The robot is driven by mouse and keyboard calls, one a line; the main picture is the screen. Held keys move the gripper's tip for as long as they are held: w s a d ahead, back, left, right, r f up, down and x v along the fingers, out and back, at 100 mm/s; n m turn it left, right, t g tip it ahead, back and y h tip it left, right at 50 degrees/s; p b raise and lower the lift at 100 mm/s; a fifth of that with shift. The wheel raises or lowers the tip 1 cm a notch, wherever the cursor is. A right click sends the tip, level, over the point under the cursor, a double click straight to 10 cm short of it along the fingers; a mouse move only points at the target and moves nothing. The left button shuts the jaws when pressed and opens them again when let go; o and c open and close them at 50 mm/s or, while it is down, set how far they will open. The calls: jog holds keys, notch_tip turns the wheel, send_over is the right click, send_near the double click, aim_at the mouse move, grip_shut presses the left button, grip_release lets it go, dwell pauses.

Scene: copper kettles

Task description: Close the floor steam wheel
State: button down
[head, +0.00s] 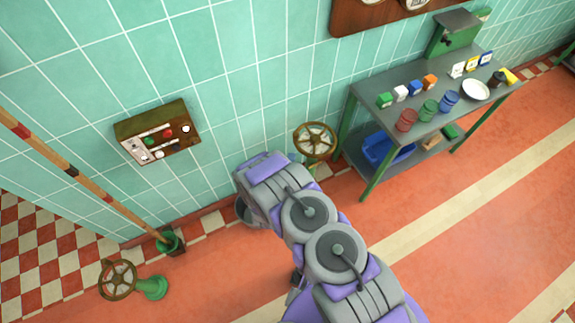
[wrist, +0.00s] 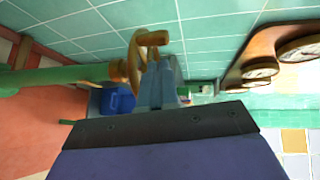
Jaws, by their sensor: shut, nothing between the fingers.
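A second brown wheel (head: 118,280) sits low on a green floor fitting at the lower left. I cannot tell from the pictures which one is the floor steam wheel. In the wrist view, a wheel (wrist: 151,39) shows edge-on on a green stem (wrist: 52,77), apparently the one by the bench. My gripper (wrist: 160,80) is shut and empty, its fingers overlapping that wheel's rim; contact is unclear. In the head view my arm hides the gripper.
A grey bench (head: 372,92) with small coloured blocks and cups stands at the right, a blue bin (head: 385,150) beneath it. A control box (head: 157,132) is on the tiled wall. A striped pole (head: 90,185) leans at the left. The orange floor at right is open.

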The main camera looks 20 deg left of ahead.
aim_at(294, 137)
jog(key=x, duration=0.3)
jog(key=b+x, duration=0.1)
jog(key=x, duration=0.5)
jog(key=shift+s+a, duration=0.1)
jog(key=shift+a, duration=0.25)
jog(key=shift+d, duration=0.45)
jog(key=shift+w+a+m+h, duration=0.35)
jog(key=shift+a+m+h, duration=0.05)
jog(key=shift+a+h, duration=0.3)
jog(key=shift+w+a+r+m+h, duration=0.1)
jog(key=shift+w+a+m+h, duration=0.75)
jog(key=shift+w+m+h, duration=0.25)
jog(key=shift+a, duration=0.1)
